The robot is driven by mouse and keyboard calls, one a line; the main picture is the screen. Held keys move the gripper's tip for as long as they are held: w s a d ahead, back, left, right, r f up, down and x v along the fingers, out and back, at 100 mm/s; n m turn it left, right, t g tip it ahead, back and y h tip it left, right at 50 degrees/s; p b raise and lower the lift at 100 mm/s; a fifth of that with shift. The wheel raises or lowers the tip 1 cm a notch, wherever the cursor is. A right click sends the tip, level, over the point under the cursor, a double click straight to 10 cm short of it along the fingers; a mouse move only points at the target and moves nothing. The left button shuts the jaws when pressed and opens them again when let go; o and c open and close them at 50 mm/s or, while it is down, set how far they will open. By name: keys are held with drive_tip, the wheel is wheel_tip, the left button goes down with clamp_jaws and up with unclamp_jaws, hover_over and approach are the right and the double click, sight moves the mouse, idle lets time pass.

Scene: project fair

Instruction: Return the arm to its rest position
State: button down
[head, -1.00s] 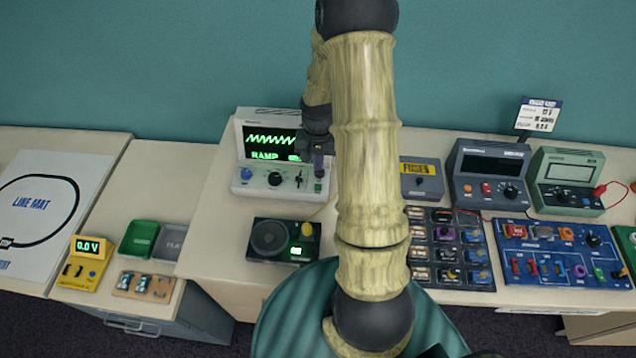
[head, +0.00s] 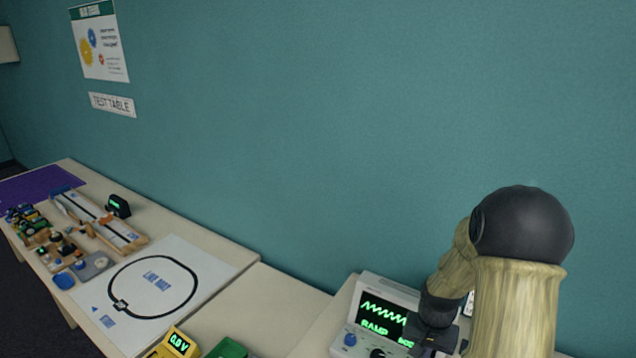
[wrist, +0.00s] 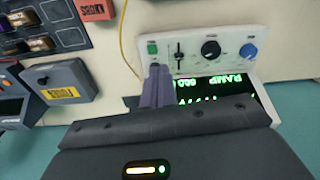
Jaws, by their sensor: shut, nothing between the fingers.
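My arm (head: 515,305) rises at the lower right of the head view, with a wood-like link and a black joint. It bends away to my gripper (wrist: 157,88), whose purple fingers are together and empty in the wrist view. The fingers are in front of a grey signal generator (wrist: 222,52), near its green button and slider. In the head view the generator (head: 352,341) stands at the bottom, its right side hidden by my wrist. Its screen shows a green wave and "RAMP". I cannot tell whether the fingertips touch the panel.
A grey fuse box (wrist: 58,82) sits left in the wrist view. A line mat (head: 215,255), a yellow meter (head: 172,345) and several kits lie on the tables leftward in the head view. The teal wall (head: 330,130) stands behind.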

drive_tip(key=s+a+r+n+t+b, duration=0.2)
drive_tip(key=s+a+r+n, duration=0.3)
drive_tip(key=s+a+r, duration=0.3)
drive_tip(key=s+a, duration=0.2)
drive_tip(key=s, duration=0.1)
drive_tip(key=shift+s+a, duration=0.15)
drive_tip(key=shift+a, duration=0.15)
drive_tip(key=shift+r, duration=0.1)
idle(0.5)
